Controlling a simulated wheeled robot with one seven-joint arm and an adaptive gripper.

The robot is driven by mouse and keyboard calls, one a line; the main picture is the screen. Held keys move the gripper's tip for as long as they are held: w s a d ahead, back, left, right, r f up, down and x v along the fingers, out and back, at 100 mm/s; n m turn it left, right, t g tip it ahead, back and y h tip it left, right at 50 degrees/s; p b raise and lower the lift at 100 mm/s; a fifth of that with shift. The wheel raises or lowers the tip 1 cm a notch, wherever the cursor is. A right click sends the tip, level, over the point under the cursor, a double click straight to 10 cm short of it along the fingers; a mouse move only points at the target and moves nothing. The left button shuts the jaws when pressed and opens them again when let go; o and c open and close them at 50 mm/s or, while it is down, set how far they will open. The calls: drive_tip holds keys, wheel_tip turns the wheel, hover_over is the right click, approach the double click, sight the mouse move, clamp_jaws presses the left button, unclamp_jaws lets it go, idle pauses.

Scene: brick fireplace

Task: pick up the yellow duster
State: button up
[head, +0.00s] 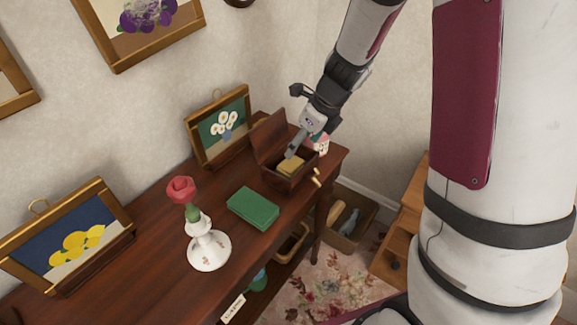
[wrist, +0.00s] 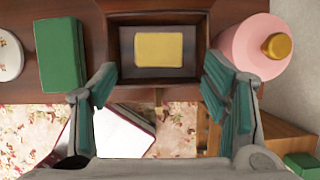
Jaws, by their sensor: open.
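The yellow duster (head: 291,166) lies inside a small dark wooden box (head: 283,183) on the table, with the box's lid standing open at the back. In the wrist view the duster (wrist: 158,49) is a flat yellow rectangle on the box floor, clear of the box walls. My gripper (head: 297,148) is just above the box in the head view. In the wrist view its two teal-padded fingers (wrist: 161,90) are wide apart and empty, with the duster ahead of the gap between them. The exact height above the duster is hard to tell.
A green book (head: 253,208) and a white vase with a red flower (head: 208,246) stand left of the box. A pink round object with a gold knob (wrist: 256,45) stands close on its right. Framed pictures (head: 217,125) stand at the back. A small wooden cabinet (head: 402,240) is right of the table.

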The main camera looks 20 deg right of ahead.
sight(290, 163)
drive_tip(key=b+x, duration=0.1)
drive_tip(key=x, duration=0.3)
drive_tip(key=shift+w+f, duration=0.1)
drive_tip(key=shift+f, duration=0.3)
drive_tip(key=shift+s+b+x, duration=0.1)
drive_tip(key=shift+b+x, duration=0.45)
drive_tip(key=shift+x, duration=0.8)
drive_tip(key=shift+s+b+x, duration=0.15)
drive_tip(key=shift+b+x, duration=0.4)
drive_tip(key=shift+x, duration=0.85)
drive_tip(key=c, duration=0.7)
drive_tip(key=shift+r, duration=0.1)
wheel_tip(290, 163, up, 10)
drive_tip(key=p, duration=0.4)
